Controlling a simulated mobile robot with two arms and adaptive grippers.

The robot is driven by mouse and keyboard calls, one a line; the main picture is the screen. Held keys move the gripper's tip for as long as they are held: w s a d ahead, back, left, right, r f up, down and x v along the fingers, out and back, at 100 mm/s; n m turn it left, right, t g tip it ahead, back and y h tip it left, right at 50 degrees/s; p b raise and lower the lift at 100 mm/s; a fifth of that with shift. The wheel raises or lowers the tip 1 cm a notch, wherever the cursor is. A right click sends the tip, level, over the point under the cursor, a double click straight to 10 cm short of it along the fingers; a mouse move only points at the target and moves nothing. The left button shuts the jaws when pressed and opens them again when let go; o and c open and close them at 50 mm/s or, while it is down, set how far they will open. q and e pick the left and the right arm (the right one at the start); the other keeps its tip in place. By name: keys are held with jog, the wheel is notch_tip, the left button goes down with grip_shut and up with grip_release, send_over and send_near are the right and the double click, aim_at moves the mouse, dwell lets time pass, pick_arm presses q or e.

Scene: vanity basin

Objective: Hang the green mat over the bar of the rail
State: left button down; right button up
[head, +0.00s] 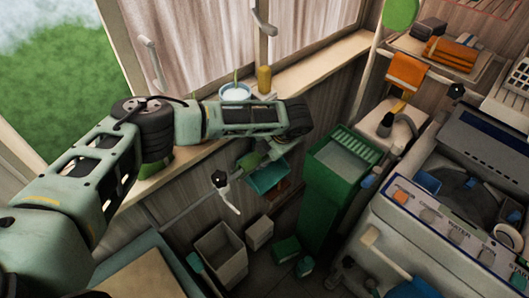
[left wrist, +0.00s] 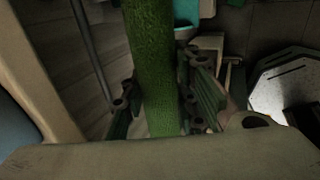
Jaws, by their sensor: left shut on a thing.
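The green mat (left wrist: 152,65) shows in the left wrist view as a long textured strip between the fingers of my left gripper (left wrist: 165,105). The gripper is shut on it. In the head view my left gripper (head: 268,154) points down below the wrist, in front of the wall under the window sill, and is partly hidden. A small green patch (head: 249,160) beside it seems to be part of the mat. The rail's grey bar (head: 200,201) runs along the wall, left of and below the gripper. In the left wrist view the bar (left wrist: 90,55) is left of the mat, apart from it.
A teal bin (head: 268,179) is just under the gripper. A tall green bin (head: 335,170) stands to the right. A dark knob (head: 219,179) is near the bar. The sill (head: 335,58) holds a white cup (head: 235,94). An open box (head: 219,256) stands below.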

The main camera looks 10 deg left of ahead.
pick_arm(q)
jog(key=shift+w+a+f, duration=0.2)
jog(key=shift+a+f, duration=0.15)
jog(key=shift+f, duration=0.25)
jog(key=shift+a+f, duration=0.1)
jog(key=shift+f, duration=0.15)
dwell(0.7)
jog(key=c, duration=1.3)
grip_release()
jog(key=shift+c, duration=0.9)
jog(key=shift+c, duration=0.2)
jog(key=shift+c, duration=0.7)
jog(key=shift+o, duration=0.5)
jog(key=o, duration=0.5)
